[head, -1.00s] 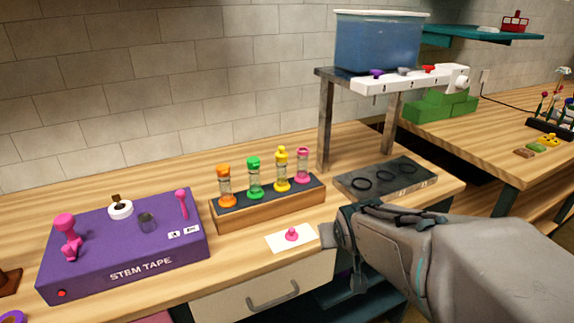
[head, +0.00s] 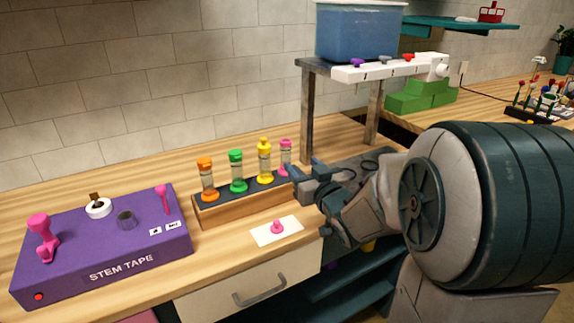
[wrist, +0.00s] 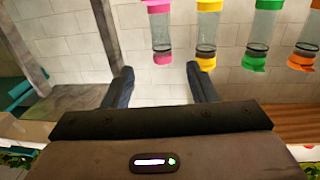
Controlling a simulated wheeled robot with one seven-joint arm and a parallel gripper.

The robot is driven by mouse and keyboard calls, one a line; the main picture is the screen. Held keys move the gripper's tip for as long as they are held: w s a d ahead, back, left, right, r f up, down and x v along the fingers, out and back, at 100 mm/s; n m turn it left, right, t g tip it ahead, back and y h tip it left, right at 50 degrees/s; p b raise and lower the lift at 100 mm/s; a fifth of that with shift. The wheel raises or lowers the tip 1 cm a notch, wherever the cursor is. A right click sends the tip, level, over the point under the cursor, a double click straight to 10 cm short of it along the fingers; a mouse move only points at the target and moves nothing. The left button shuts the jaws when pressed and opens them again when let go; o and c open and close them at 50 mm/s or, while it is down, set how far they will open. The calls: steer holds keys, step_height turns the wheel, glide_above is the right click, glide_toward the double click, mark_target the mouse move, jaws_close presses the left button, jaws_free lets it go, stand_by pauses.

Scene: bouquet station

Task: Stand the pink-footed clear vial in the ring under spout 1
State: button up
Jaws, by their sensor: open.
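The leftmost spout, below the purple knob (head: 357,62), is above the plate.
The yellow (head: 264,160), green (head: 237,171) and orange (head: 207,180) vials stand in the same rack. A white card (head: 264,238) with a pink piece lies in front. The purple stem tape box (head: 105,245) is at left. The dispenser's metal leg (head: 306,115) rises behind my gripper.

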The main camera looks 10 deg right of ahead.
mark_target(288, 150)
steer(key=x, duration=0.7)
steer(key=shift+d, duration=0.1)
steer(key=x, duration=0.3)
steer(key=p+x, duration=0.1)
steer(key=shift+w+a+r, duration=0.1)
steer(key=shift+a+r, duration=0.15)
steer(key=shift+a, duration=0.05)
steer(key=shift+w+a, duration=0.1)
steer(key=shift+w, duration=0.6)
jaws_close()
